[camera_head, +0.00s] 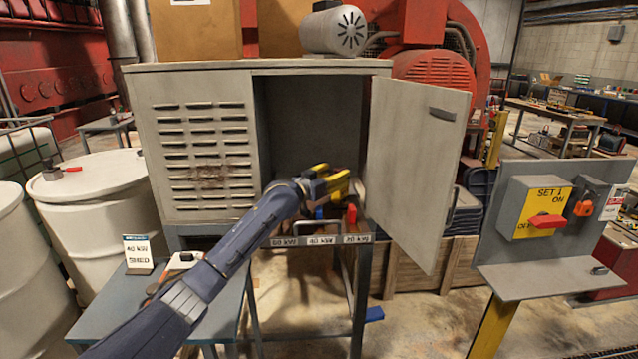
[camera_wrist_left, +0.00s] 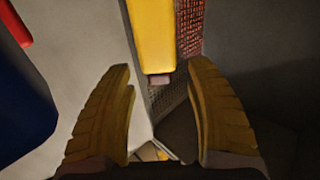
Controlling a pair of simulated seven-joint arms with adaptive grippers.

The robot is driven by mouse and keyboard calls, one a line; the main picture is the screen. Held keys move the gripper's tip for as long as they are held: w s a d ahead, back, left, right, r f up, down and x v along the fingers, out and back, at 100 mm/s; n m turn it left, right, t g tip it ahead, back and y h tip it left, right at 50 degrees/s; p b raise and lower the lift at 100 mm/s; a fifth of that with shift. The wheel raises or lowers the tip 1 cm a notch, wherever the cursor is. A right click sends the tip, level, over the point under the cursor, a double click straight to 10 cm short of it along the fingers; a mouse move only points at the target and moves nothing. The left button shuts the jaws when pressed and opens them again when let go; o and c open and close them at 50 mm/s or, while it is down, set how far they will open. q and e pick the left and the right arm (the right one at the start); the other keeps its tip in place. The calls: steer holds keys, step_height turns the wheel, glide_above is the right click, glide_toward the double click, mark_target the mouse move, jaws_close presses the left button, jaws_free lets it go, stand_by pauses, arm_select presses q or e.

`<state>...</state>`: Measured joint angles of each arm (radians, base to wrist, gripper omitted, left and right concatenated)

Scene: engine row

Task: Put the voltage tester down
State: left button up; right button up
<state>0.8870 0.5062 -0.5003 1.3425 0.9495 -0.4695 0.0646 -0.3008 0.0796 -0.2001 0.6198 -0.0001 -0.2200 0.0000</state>
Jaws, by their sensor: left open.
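My left gripper (camera_head: 338,183) reaches in front of the open cabinet, just above its front ledge. The left wrist view shows its two ribbed, dark yellow fingers (camera_wrist_left: 166,108) spread apart with nothing held between them. A bright yellow bar-shaped thing (camera_wrist_left: 153,35) with a dark end lies beyond the fingertips; I cannot tell whether it is the voltage tester. A small white and orange item (camera_head: 183,259) lies on the side table, partly behind my left arm; I cannot tell what it is. My right gripper does not show.
The grey cabinet (camera_head: 200,90) has its door (camera_head: 412,170) swung open to the right. Blue (camera_head: 320,212) and red (camera_head: 351,214) parts stand above the kW labels. The blue-grey side table (camera_head: 110,305) is at left, a switch panel (camera_head: 530,260) at right.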

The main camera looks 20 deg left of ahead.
arm_select(q)
steer(key=v, duration=0.9)
steer(key=shift+w, duration=0.1)
